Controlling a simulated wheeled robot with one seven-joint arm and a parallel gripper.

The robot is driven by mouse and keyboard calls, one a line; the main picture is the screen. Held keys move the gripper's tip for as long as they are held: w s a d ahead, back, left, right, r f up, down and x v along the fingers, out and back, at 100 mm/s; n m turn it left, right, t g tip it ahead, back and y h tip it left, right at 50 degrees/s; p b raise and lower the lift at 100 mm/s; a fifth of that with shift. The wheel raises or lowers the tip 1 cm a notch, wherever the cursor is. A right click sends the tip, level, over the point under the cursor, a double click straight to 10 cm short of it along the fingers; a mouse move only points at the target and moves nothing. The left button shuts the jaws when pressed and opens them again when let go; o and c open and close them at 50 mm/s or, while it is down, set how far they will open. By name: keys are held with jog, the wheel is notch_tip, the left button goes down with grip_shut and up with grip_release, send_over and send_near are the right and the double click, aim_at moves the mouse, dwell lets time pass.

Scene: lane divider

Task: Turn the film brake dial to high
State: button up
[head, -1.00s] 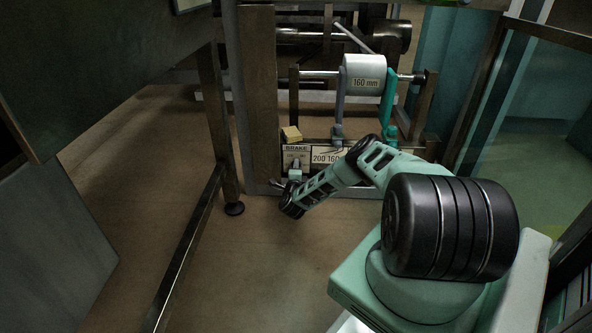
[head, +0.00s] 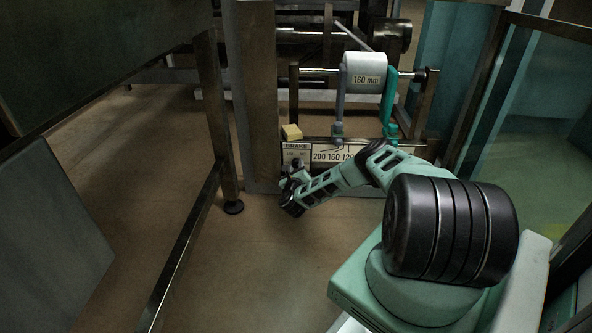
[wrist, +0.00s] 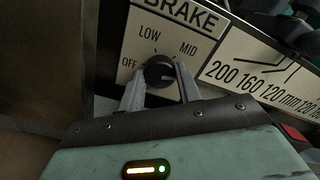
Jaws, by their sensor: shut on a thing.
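The brake dial (wrist: 158,72) is a small round black knob on a pale panel marked BRAKE, seen in the wrist view. OFF, LOW and MID are printed around it; a HIGH mark does not show. I cannot tell which mark the knob points at. My gripper (wrist: 161,78) is shut on the knob, with one grey finger on its left and one on its right. In the head view the brake panel (head: 297,151) is small, and my gripper (head: 295,178) is just below it, its fingers hard to make out.
A scale panel (head: 333,155) with 200, 160 and 120 marks adjoins the brake panel on the right. Above it a roll marked 160 mm (head: 363,72) sits on a shaft. A metal table leg (head: 221,130) stands to the left.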

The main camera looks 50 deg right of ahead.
jog(key=m+b, duration=0.2)
jog(key=m, duration=0.3)
jog(key=shift+m, duration=0.4)
dwell(0.4)
jog(key=o, duration=1)
